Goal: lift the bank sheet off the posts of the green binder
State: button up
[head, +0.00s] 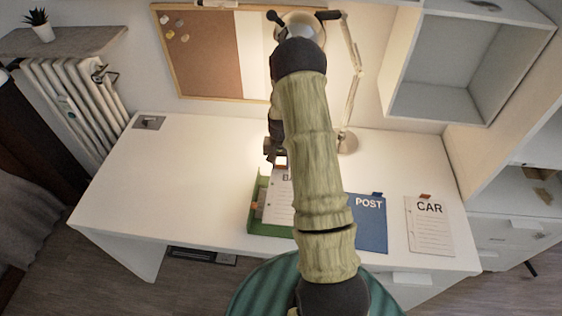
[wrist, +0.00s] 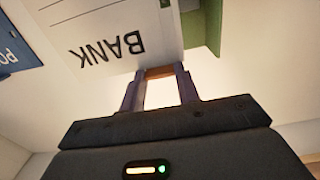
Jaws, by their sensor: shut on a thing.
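The white bank sheet (head: 279,206) shows in the head view beside my arm, which hides much of it. In the wrist view the bank sheet (wrist: 90,22) shows its printed word upside down. My gripper (wrist: 160,76) is shut on the brown tab (wrist: 159,72) at the sheet's edge. In the head view my gripper (head: 277,163) is at the sheet's far edge. The green binder (head: 254,218) lies under the sheet, and its green edge (wrist: 213,22) shows in the wrist view. I cannot tell whether the sheet is still around the posts.
A blue POST folder (head: 371,228) and a CAR sheet (head: 429,232) lie to the right on the white desk (head: 165,185). A lamp (head: 347,142) stands behind my arm. The desk's left part is clear. A shelf box (head: 440,105) is at the back right.

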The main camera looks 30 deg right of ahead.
jog(key=shift+f, duration=0.45)
dwell(0.3)
jog(key=shift+r+p, duration=1.5)
jog(key=shift+r, duration=0.95)
